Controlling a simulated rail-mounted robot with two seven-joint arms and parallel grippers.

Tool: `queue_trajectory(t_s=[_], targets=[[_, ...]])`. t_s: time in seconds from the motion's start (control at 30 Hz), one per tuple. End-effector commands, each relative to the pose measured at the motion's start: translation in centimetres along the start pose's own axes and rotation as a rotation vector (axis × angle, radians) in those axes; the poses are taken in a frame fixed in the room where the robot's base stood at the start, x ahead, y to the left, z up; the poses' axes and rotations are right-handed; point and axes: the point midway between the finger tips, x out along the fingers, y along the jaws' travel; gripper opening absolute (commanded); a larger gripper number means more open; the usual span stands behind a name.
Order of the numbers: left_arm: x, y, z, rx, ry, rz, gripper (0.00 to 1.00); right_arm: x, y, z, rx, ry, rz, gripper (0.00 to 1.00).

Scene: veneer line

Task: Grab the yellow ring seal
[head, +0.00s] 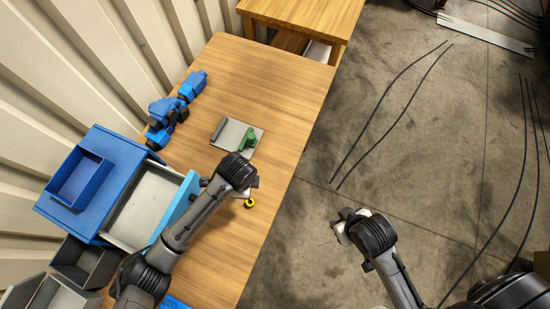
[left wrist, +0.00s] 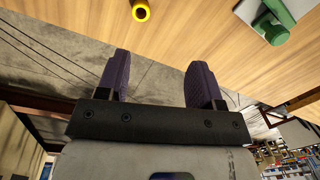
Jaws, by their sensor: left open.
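The small yellow ring seal (head: 249,203) lies on the wooden table near its right edge. It also shows at the top of the left wrist view (left wrist: 140,11), with a dark centre. My left gripper (head: 255,184) is above the table close to the ring, and the wrist partly hides its fingers in the head view. In the left wrist view its two dark fingers (left wrist: 160,78) are apart with nothing between them; the ring is beyond their tips. My right gripper (head: 341,228) is over the floor, right of the table; its fingers are not clear.
A grey plate with a green part (head: 248,142) lies farther back on the table (head: 285,100). A blue cabinet (head: 115,165) with an open drawer (head: 145,205) stands left of my left arm. Blue machine parts (head: 165,112) sit at the left edge. Grey bins (head: 85,262) are at lower left.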

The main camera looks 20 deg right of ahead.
Motion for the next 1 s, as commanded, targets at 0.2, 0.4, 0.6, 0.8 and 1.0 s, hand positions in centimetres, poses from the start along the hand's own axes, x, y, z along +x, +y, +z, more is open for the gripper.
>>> queue_trajectory(t_s=[0.2, 0.4, 0.6, 0.8, 1.0], targets=[[0.3, 0.9, -0.1, 0.34, 0.032, 0.056, 0.61, 0.0, -0.7, 0.0, 0.004, 0.001, -0.016, 0.43], [0.2, 1.0, -0.1, 0.529, 0.034, 0.058, 0.61, 0.0, -1.0, 0.2, 0.011, -0.005, -0.023, 0.43], [2.0, 1.1, -0.2, 0.581, 0.038, 0.06, 0.61, 0.1, -0.8, 0.1, 0.01, -0.003, -0.02, 0.43], [5.5, 1.3, -0.3, 0.58, 0.038, 0.059, 0.61, 0.1, -0.6, 0.2, 0.004, -0.004, -0.013, 0.43], [8.0, 1.4, -0.3, 0.58, 0.036, 0.056, 0.61, 0.2, -0.3, 0.2, -0.002, -0.003, -0.007, 0.43]])
